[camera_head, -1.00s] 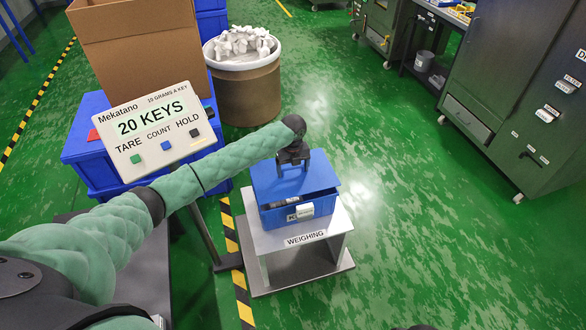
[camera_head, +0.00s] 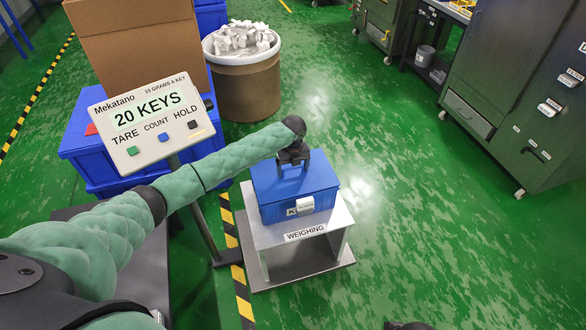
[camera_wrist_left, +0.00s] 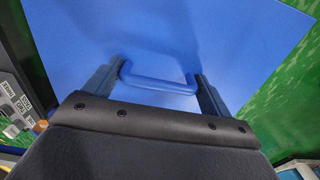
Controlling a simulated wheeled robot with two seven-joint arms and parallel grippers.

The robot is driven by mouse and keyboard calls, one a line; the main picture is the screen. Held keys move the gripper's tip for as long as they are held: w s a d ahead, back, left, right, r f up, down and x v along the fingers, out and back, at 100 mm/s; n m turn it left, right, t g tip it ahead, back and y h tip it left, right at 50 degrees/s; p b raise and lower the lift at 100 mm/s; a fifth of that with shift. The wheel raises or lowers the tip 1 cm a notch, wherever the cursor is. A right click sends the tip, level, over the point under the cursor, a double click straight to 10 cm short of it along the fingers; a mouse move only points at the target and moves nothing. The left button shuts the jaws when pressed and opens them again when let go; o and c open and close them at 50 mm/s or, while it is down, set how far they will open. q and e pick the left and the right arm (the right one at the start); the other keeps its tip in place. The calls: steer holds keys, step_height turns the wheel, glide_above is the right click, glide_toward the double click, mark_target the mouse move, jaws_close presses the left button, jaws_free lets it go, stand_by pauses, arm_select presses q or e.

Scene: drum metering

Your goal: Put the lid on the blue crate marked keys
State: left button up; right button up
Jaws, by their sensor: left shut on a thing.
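The blue crate (camera_head: 288,212) stands on the weighing stand (camera_head: 343,217), with a partly hidden label starting with K on its front. The blue lid (camera_head: 313,177) lies over the crate's top and appears level, with no open gap showing at the front. My left gripper (camera_head: 293,166) is above the lid and shut on its handle. In the left wrist view the lid (camera_wrist_left: 215,40) fills most of the picture, with its blue handle (camera_wrist_left: 158,84) between the two fingers. The inside of the crate is hidden. At the bottom edge a small dark part shows, perhaps of my right arm.
A display (camera_head: 152,125) reads 20 KEYS, left of the stand. Behind it are a cardboard box (camera_head: 135,45) and blue bins (camera_head: 85,150). A brown drum (camera_head: 247,90) holds white pieces. Dark green cabinets (camera_head: 520,80) stand at right. The floor right of the stand is clear.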

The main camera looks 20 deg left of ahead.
arm_select(q)
steer(key=shift+r, duration=0.1)
steer(key=shift+p, duration=0.35)
stand_by(0.4)
steer(key=shift+w, duration=0.1)
stand_by(0.3)
steer(key=shift+p, duration=0.35)
steer(key=shift+f, duration=0.6)
stand_by(1.2)
